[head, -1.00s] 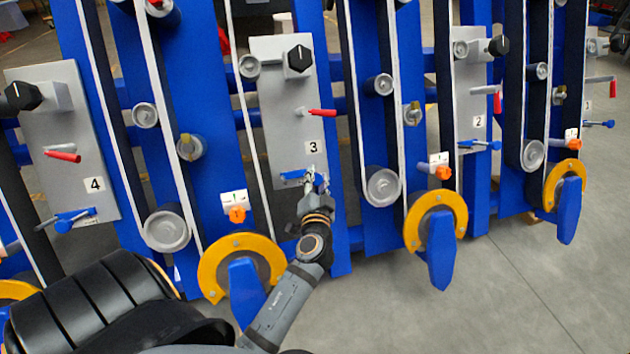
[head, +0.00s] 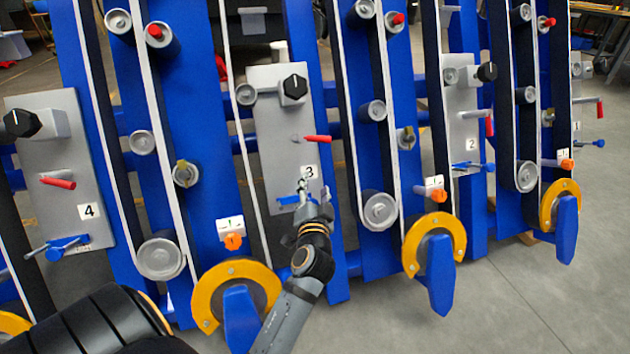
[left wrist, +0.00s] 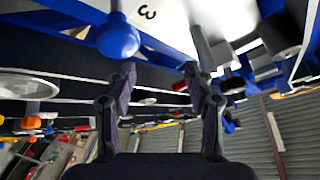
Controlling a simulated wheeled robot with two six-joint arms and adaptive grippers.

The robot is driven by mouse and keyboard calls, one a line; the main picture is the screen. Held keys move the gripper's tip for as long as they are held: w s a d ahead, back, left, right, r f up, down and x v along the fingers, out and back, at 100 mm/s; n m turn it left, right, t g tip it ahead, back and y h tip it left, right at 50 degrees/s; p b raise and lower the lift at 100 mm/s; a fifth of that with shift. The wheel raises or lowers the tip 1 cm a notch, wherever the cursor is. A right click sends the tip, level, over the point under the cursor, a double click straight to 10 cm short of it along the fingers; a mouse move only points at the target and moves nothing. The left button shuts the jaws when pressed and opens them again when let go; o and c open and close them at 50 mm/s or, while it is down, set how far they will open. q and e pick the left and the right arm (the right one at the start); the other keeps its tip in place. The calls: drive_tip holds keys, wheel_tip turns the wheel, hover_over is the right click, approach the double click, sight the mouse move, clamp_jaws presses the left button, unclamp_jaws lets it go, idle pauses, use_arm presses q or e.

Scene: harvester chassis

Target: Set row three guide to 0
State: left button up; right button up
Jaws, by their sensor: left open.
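The row three panel (head: 270,120) is a grey plate marked with a 3 label (head: 310,172). It carries a black pointer knob (head: 293,87) at the top, a red-tipped lever (head: 316,138) in the middle and a blue handle (head: 286,200) low down. My left gripper (head: 303,187) is in front of the panel's lower part, just below the label, and partly hides the blue handle. In the left wrist view its two fingers (left wrist: 161,88) are spread with nothing between them. A blue rounded part (left wrist: 118,36) shows above the left finger, apart from it. My right gripper is not in view.
The panel marked 4 (head: 60,150) stands at left and the panel marked 2 (head: 464,120) at right. Belts and rollers run between them. Yellow-rimmed wheels (head: 234,275) with blue pointed covers jut out low in front. Grey floor (head: 400,325) is open at lower right.

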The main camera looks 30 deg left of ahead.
sight(315, 201)
use_arm(q)
drive_tip(key=shift+r, duration=2.3)
